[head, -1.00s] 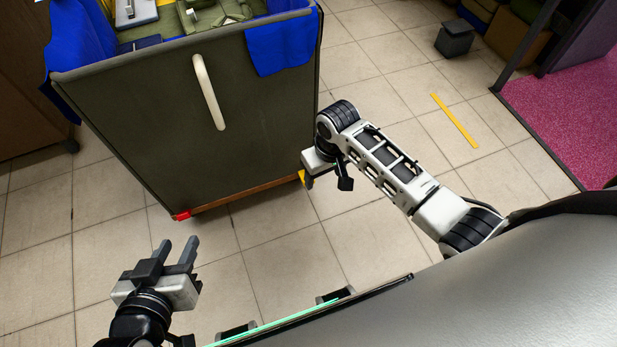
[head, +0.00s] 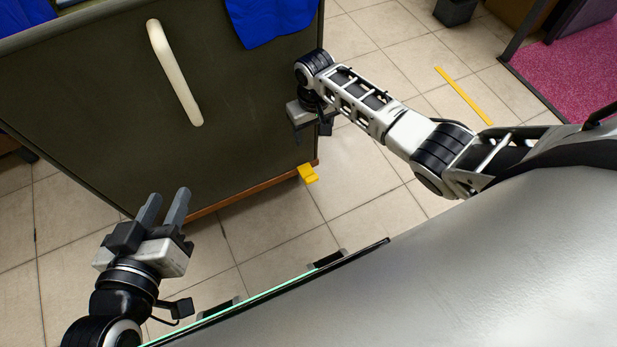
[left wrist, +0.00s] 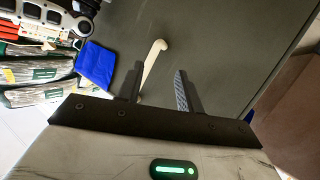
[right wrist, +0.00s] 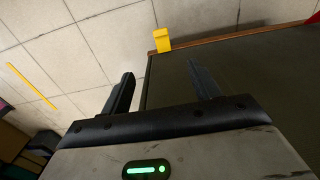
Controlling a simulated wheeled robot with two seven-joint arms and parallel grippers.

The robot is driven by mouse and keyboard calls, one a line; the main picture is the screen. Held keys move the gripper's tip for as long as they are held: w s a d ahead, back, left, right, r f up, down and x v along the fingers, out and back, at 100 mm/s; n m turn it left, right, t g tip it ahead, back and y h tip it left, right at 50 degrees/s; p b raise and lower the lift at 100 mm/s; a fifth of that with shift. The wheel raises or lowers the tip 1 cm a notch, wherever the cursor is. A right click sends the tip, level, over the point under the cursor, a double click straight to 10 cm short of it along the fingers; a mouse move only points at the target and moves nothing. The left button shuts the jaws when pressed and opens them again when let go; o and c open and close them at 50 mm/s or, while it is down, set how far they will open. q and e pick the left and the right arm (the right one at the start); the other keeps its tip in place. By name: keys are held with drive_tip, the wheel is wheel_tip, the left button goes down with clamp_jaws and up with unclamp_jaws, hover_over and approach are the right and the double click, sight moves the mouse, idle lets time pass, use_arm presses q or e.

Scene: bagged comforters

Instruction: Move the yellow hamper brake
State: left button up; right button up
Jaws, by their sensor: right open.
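The yellow hamper brake (head: 308,173) sticks out at the bottom right corner of the dark green hamper (head: 215,110), just above the floor. It also shows in the right wrist view (right wrist: 161,39), at the end of the hamper's brown base edge. My right gripper (head: 312,138) is above the brake, close to the hamper's right edge; its open fingers (right wrist: 158,82) are apart and empty, with the brake beyond them. My left gripper (head: 164,206) is open and empty in front of the hamper's lower left; its spread fingers show in the left wrist view (left wrist: 157,84).
A white handle (head: 175,72) is on the hamper's front panel, and blue cloth (head: 272,20) hangs over its rim. A yellow floor strip (head: 463,95) and a pink mat (head: 570,75) lie to the right. Tiled floor is clear right of the hamper.

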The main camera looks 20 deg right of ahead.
use_arm(q)
wheel_tip(320, 180, down, 4)
drive_tip(key=d+h+b, duration=0.1)
drive_tip(key=d+b, duration=0.1)
drive_tip(key=b, duration=0.3)
use_arm(e)
hover_over(312, 178)
wheel_tip(312, 178, down, 8)
wheel_tip(312, 178, down, 9)
drive_tip(key=b, duration=0.6)
drive_tip(key=shift+r, duration=0.15)
wheel_tip(312, 178, down, 4)
drive_tip(key=b, duration=0.3)
drive_tip(key=shift+w, duration=0.1)
wheel_tip(312, 178, down, 3)
drive_tip(key=shift+r+b, duration=0.2)
drive_tip(key=shift+b, duration=0.7)
use_arm(q)
wheel_tip(312, 178, up, 12)
drive_tip(key=w+m+t+h, duration=0.2)
drive_tip(key=m+t+h, duration=0.4)
drive_tip(key=m+h, duration=0.1)
drive_tip(key=shift+m+t+h, duration=0.3)
drive_tip(key=shift+m+h, duration=0.1)
drive_tip(key=shift+h, duration=0.1)
use_arm(e)
drive_tip(key=shift+f, duration=0.25)
use_arm(q)
drive_tip(key=shift+d, duration=0.1)
